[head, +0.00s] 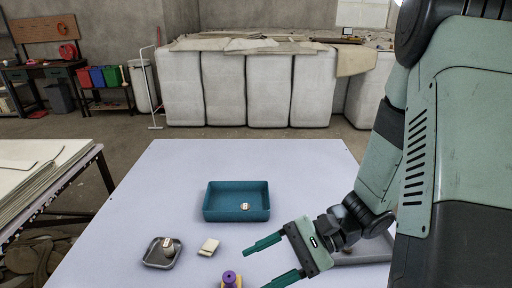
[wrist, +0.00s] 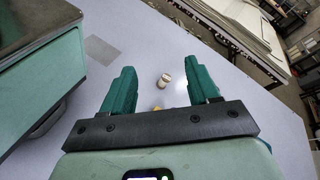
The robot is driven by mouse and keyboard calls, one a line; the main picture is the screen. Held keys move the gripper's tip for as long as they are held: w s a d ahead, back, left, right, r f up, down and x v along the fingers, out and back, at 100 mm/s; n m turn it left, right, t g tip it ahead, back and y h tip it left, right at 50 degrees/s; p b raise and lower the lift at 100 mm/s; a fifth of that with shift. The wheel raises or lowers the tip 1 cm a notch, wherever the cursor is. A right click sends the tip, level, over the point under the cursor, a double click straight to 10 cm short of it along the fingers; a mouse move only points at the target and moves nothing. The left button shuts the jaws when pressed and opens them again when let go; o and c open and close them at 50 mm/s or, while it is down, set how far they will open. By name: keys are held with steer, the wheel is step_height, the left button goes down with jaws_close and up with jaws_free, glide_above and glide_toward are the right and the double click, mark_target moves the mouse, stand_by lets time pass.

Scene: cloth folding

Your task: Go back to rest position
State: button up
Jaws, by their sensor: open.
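My gripper (head: 258,260) is open with green fingers spread and nothing between them. It hangs over the front part of the pale table (head: 160,200), right of the purple and yellow object (head: 230,280) at the lower edge. In the wrist view the gripper (wrist: 162,85) shows both fingers apart. My arm fills the right side of the head view.
A teal bin (head: 225,213) with a small item inside stands mid-table. A small grey tray (head: 155,260) holds a rounded object (head: 169,248). A folded cream cloth (head: 208,247) lies beside it. A larger grey tray (head: 375,250) is partly hidden behind my arm. The far table area is clear.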

steer(key=s+d+r+n+t+h, duration=0.2)
steer(key=d+r+n+t+h, duration=0.2)
steer(key=r, duration=0.5)
steer(key=s+d+r+n+t+h, duration=0.2)
steer(key=d+r+n+t+h, duration=0.2)
steer(key=r+h, duration=0.5)
steer(key=shift+s+d+r+t+h, duration=0.2)
steer(key=shift+d+r+t+h, duration=0.1)
steer(key=shift+d+r+t, duration=0.4)
steer(key=shift+a+r, duration=0.1)
